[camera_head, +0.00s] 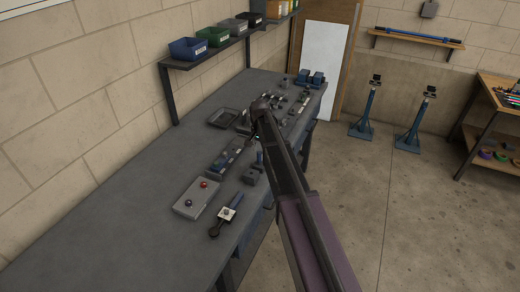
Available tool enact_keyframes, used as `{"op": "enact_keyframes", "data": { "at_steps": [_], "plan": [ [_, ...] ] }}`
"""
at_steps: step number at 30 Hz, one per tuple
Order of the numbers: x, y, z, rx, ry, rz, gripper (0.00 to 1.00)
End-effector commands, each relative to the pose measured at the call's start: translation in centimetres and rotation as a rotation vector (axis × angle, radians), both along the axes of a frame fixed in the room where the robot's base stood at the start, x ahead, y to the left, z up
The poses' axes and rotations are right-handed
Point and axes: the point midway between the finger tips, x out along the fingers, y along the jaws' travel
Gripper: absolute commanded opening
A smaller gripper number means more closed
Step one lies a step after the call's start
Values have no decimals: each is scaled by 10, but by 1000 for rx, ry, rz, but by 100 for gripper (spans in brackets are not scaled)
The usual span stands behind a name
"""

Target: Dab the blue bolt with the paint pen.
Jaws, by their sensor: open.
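A flat grey plate (184,207) lies on the near part of the workbench. It carries a round blue bolt head (189,203) at its near side and a red bolt head (204,184) at its far side. A slim blue upright piece (258,159) stands by a small dark block (251,177) right of the plate; it may be the paint pen, but it is too small to tell. My dark arm reaches from the lower right over the bench, beyond the plate. I cannot make out my gripper's fingers; my arm hides that area.
A tool with a blue shaft and white tag (227,213) lies right of the plate. Several small parts and trays (223,117) crowd the far bench (120,190); its near left is clear. Bins (188,48) stand on a wall shelf. Two blue stands (366,108) are on the floor.

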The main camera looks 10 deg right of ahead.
Motion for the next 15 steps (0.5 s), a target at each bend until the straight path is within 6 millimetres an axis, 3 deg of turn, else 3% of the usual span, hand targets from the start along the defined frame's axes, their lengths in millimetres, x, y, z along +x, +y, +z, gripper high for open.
{"op": "enact_keyframes", "data": {
  "at_steps": [15],
  "plan": [
    [0,0,-45,0,0,0,45]
  ]
}}
